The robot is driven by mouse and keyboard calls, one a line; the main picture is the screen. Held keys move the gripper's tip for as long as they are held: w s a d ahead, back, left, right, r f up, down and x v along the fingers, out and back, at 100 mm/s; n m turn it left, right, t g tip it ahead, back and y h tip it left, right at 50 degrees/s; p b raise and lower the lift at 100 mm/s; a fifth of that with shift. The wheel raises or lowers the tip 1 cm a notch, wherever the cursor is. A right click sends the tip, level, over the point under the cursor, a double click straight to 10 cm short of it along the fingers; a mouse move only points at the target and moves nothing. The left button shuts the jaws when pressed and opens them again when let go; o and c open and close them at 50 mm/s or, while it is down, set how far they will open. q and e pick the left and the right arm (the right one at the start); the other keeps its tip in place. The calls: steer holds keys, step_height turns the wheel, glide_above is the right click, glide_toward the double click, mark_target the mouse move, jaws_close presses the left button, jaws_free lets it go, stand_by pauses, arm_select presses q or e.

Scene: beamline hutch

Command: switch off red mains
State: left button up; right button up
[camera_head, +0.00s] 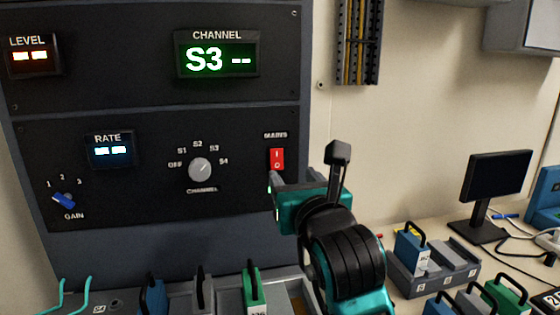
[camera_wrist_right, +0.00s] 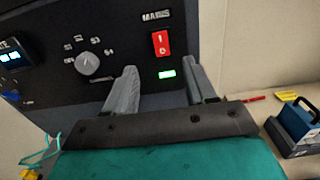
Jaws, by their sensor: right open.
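The red mains switch (camera_head: 277,159) is a small red rocker under the MAINS label on the dark panel (camera_head: 120,200). It shows marks I and O; I cannot tell which side is pressed. It also shows in the right wrist view (camera_wrist_right: 161,43), above and between my fingers. My right gripper (camera_head: 303,180) is in front of the panel, just below and to the right of the switch. In the right wrist view my right gripper (camera_wrist_right: 160,82) is open and empty, its two grey fingers spread. A small green light shows between them. My left gripper is not in view.
The panel also holds a channel knob (camera_head: 200,169), a blue gain knob (camera_head: 64,200) and lit displays. Below it stand several handled blocks, including a green one (camera_head: 252,287). A monitor (camera_head: 499,176) and a grey rack (camera_head: 435,275) stand on the bench at right.

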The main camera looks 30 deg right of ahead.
mark_target(277, 154)
steer(key=p+x, duration=0.1)
steer(key=x, duration=0.9)
steer(key=shift+w, duration=0.1)
steer(key=shift+w+d, duration=0.15)
steer(key=shift+w, duration=0.4)
steer(key=shift+c, duration=0.2)
jaws_close()
steer(key=f+t+b, duration=0.1)
steer(key=t+b, duration=0.1)
steer(key=b, duration=0.3)
steer(key=shift+s+f+h+b, duration=0.1)
steer(key=shift+h+b, duration=0.2)
steer(key=shift+h, duration=0.1)
steer(key=shift+t+b, duration=0.35)
steer(key=shift+t, duration=0.05)
steer(key=shift+r, duration=0.25)
